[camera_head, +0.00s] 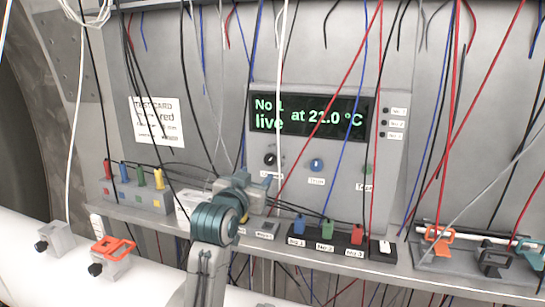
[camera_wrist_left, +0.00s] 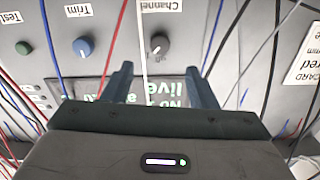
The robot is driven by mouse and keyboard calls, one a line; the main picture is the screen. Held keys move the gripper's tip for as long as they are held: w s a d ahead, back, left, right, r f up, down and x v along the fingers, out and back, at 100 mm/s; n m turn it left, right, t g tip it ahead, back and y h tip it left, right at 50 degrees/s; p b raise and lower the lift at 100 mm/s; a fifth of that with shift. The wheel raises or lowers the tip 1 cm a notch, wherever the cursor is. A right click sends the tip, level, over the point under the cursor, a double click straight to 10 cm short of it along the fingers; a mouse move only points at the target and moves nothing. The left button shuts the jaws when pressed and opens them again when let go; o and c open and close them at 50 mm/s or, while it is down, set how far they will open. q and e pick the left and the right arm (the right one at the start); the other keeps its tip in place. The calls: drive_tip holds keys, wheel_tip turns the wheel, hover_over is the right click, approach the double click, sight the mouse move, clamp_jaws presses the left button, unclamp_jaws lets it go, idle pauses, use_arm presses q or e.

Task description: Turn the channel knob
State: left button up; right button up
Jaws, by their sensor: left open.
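The channel knob (camera_head: 270,159) is a small black dial on the grey panel, below the left part of the lit display (camera_head: 312,118), which reads "No 1 live" and a temperature. In the wrist view, which shows the panel upside down, the knob (camera_wrist_left: 160,45) has a pale pointer mark and a "Channel" label. My left gripper (camera_head: 256,184) is open in front of the panel, just below the knob. In the wrist view its two fingers (camera_wrist_left: 160,82) point toward the panel with the knob beyond and between their tips, apart from both. My right gripper is not in view.
A blue Trim knob (camera_head: 316,165) and a green Test knob (camera_head: 367,169) sit to the right. Loose wires hang across the panel, one pale wire (camera_wrist_left: 142,45) close beside the channel knob. A shelf (camera_head: 420,278) below carries coloured plugs and clamps.

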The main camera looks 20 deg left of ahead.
sight(269, 161)
use_arm(q)
drive_tip(key=w+p, duration=0.4)
drive_tip(key=w, duration=0.5)
drive_tip(key=shift+w+d+r, duration=0.1)
drive_tip(key=shift+w+d, duration=0.05)
drive_tip(key=shift+w+p, duration=0.25)
drive_tip(key=shift+p, duration=0.05)
drive_tip(key=shift+w, duration=0.1)
drive_tip(key=c, duration=1)
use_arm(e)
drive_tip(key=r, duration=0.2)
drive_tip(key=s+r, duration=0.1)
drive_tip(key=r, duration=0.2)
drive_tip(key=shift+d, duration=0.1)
